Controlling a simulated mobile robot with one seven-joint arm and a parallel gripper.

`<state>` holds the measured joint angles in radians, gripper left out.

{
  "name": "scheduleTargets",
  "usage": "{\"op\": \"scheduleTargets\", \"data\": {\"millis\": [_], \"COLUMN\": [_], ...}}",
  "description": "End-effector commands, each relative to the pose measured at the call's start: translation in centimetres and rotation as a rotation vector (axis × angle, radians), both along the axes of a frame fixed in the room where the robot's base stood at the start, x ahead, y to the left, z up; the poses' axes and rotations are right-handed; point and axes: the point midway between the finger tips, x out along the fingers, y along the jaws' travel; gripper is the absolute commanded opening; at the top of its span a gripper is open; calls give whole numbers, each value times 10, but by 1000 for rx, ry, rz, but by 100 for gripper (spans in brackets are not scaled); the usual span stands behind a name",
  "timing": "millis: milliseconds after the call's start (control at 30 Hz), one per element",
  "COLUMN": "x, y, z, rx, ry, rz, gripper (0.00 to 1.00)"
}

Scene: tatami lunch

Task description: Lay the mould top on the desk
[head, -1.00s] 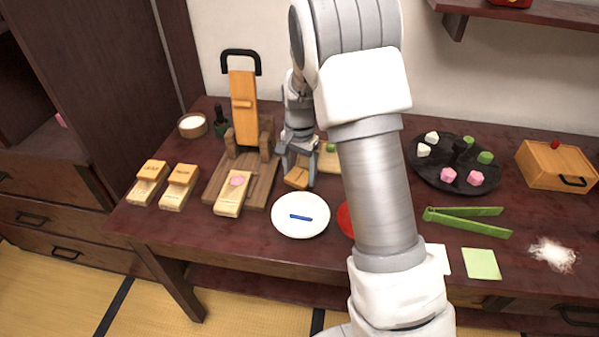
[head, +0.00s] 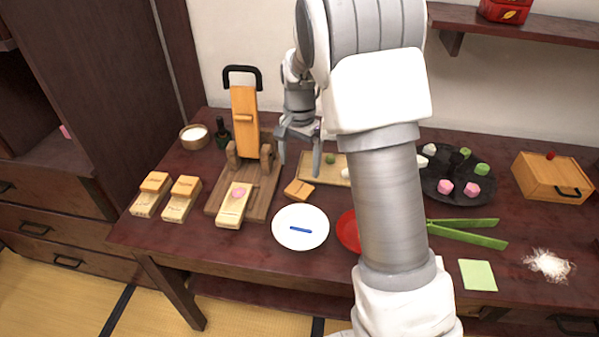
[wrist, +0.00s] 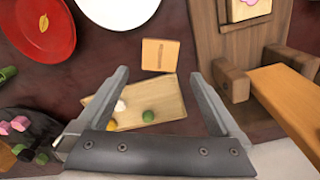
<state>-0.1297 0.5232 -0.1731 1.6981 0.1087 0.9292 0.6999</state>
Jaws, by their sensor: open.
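The mould top (head: 299,189) is a small light-wood block lying flat on the dark desk (head: 250,262), just behind the white plate. In the wrist view the same mould top (wrist: 160,55) lies on the desk beyond my fingertips, with nothing touching it. My gripper (head: 299,168) is open and empty above the desk, a little behind and above the mould top. In the wrist view both fingers of my gripper (wrist: 160,78) are spread wide. A mould base (head: 234,204) with a pink sweet on it sits on the wooden press (head: 262,195) at the left.
A white plate (head: 300,239) with a blue stick stands in front of the mould top. A wooden tray (head: 312,174) with small balls is behind it. Two closed moulds (head: 180,204) stand at the left. A red plate (head: 347,230) is partly hidden by my arm.

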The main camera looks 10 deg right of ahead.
Motion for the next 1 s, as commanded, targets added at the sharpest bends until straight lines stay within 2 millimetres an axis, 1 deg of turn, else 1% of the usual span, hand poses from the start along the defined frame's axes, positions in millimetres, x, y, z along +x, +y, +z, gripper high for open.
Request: {"op": "scheduleTargets", "data": {"millis": [33,100,200,333,467,567,700,767,900,1000], "x": [1,0,0,-2,-13,-31,-62,-76,-110,-135], "y": [0,0,0,0,-1,-1,0,0,0,0], "z": [14,24,34,44,64,87,120,132,155,168], "rx": [-1,-1,-1,0,10,18,23,22,11,-2], "ry": [-4,-2,-1,-6,-33,-69,-130,-155,-214,-255], "rz": [0,1,1,6,42,94,184,224,317,384], "gripper": [100,100,100,100,100,100,100,100,100,100]}}
